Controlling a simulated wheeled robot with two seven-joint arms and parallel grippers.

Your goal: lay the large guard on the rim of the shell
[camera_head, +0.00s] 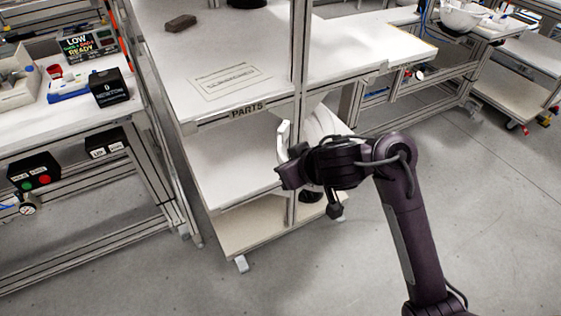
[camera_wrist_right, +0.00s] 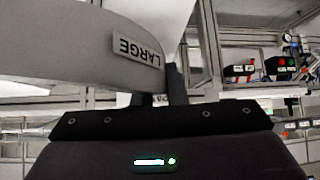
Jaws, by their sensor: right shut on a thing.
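The large guard (camera_wrist_right: 70,45) is a pale curved band with an upside-down LARGE label in the right wrist view. My right gripper (camera_wrist_right: 161,92) is shut on it near the label. In the head view the guard (camera_head: 284,138) shows as a white curved piece at my right gripper (camera_head: 284,166), in front of the PARTS rack. Part of it is hidden by my gripper. A white bowl-like shell (camera_head: 462,16) sits on the far bench at top right; its rim is partly cut off by the frame edge. My left gripper is not in view.
The PARTS rack (camera_head: 215,150) has a post (camera_head: 299,60) close to the held guard. A dark block (camera_head: 180,23) lies on its top shelf. A bench with a black box (camera_head: 110,88) stands at left. Open floor (camera_head: 490,220) lies at right.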

